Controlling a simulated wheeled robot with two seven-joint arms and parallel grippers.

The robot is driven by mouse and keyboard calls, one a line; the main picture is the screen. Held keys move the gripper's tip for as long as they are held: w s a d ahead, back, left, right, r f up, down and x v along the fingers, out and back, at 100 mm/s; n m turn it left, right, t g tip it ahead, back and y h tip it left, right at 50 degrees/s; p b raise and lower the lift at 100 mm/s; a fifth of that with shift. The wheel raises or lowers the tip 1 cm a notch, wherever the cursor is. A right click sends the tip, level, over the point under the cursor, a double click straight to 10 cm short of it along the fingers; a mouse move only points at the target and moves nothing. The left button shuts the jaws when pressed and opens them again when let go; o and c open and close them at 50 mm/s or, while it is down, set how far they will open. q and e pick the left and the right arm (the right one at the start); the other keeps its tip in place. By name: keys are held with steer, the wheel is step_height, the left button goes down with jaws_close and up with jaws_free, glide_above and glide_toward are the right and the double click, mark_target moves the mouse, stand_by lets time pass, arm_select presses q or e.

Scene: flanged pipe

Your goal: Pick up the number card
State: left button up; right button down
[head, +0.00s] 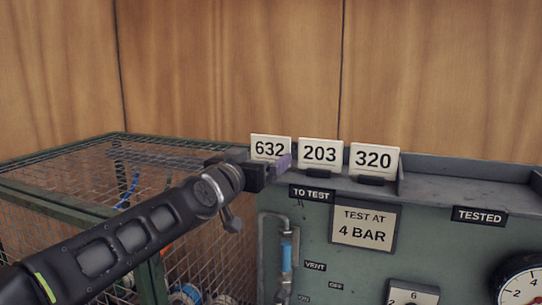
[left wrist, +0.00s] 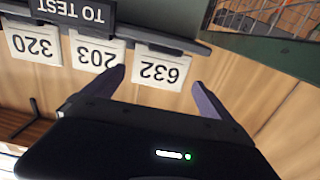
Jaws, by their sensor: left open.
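Three white number cards stand upright in a row on top of the green test panel in the head view: 632 (head: 269,147), 203 (head: 320,153) and 320 (head: 373,159). My left gripper (head: 272,172) is at the 632 card, its fingers overlapping the card's lower right part. In the left wrist view the cards appear upside down. There the open fingers of the left gripper (left wrist: 160,85) lie either side of the 632 card (left wrist: 160,68), with the 203 card (left wrist: 97,53) just left of the left finger. I cannot tell whether a finger touches a card. My right gripper is not in view.
A "TO TEST" label (head: 312,194) sits below the cards, and a "TESTED" label (head: 479,215) is at the right under an empty stretch of shelf (head: 465,170). A wire mesh cage (head: 60,165) stands at the left. A wooden wall (head: 230,70) is behind.

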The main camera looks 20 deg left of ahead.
mark_target(270, 150)
arm_select(q)
steer(key=shift+w, duration=0.75)
steer(key=shift+w+a+p, duration=0.15)
steer(key=shift+w+p, duration=0.65)
steer(key=shift+w, duration=1.85)
steer(key=c, duration=1)
